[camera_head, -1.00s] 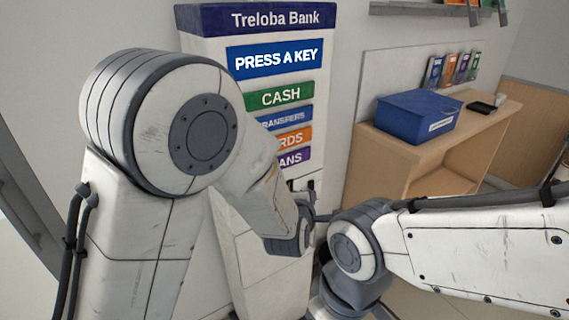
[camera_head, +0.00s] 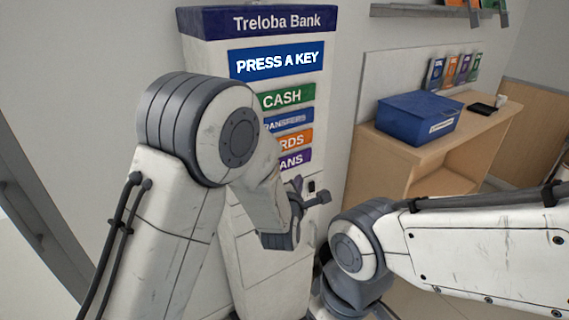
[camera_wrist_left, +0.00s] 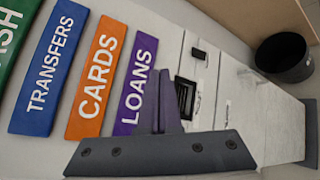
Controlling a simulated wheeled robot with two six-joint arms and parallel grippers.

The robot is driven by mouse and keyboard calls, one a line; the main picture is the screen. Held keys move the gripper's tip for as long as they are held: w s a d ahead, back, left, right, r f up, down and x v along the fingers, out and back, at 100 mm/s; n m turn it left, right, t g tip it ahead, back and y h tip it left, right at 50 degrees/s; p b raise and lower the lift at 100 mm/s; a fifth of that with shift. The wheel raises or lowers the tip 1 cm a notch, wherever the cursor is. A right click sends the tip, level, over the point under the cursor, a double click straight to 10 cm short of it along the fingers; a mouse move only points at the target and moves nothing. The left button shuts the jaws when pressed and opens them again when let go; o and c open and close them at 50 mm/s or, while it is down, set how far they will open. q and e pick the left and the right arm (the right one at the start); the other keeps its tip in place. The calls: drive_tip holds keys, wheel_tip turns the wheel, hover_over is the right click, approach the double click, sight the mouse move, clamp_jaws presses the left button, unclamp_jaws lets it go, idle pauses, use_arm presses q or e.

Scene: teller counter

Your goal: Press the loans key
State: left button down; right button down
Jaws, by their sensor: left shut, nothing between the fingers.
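The loans key is a purple bar with white letters, lowest of the coloured keys on the kiosk. In the head view the loans key (camera_head: 294,159) shows only "ANS", its left part hidden by my left arm. In the left wrist view the loans key (camera_wrist_left: 137,82) shows its whole word. My left gripper (camera_head: 297,184) is just below the key in the head view. In the left wrist view the left gripper (camera_wrist_left: 160,88) is shut and empty, its tips over or beside the key's right edge. I cannot tell whether they touch it. My right gripper is out of view.
The cards key (camera_wrist_left: 97,80), transfers key (camera_wrist_left: 48,68) and cash key (camera_head: 287,95) lie above the loans key. The kiosk screen (camera_head: 277,62) reads "PRESS A KEY". A blue box (camera_head: 418,117) stands on a wooden counter at the right. A black bin (camera_wrist_left: 284,58) is on the floor.

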sight(287, 166)
use_arm(q)
drive_tip(key=shift+w+a+b, duration=0.2)
drive_tip(key=shift+w+a, duration=0.55)
drive_tip(key=shift+w, duration=0.3)
drive_tip(key=shift+w+a+b, duration=0.15)
drive_tip(key=shift+w+a, duration=0.6)
drive_tip(key=shift+w, duration=0.25)
idle(0.5)
drive_tip(key=shift+w+a+b, duration=0.25)
drive_tip(key=shift+b, duration=0.2)
drive_tip(key=shift+w+a, duration=0.3)
drive_tip(key=shift+w, duration=0.1)
idle(0.6)
drive_tip(key=shift+s+d+b, duration=0.1)
drive_tip(key=shift+b, duration=0.25)
drive_tip(key=shift+s+d+b, duration=0.35)
drive_tip(key=shift+s+d, duration=0.1)
drive_tip(key=shift+s, duration=0.2)
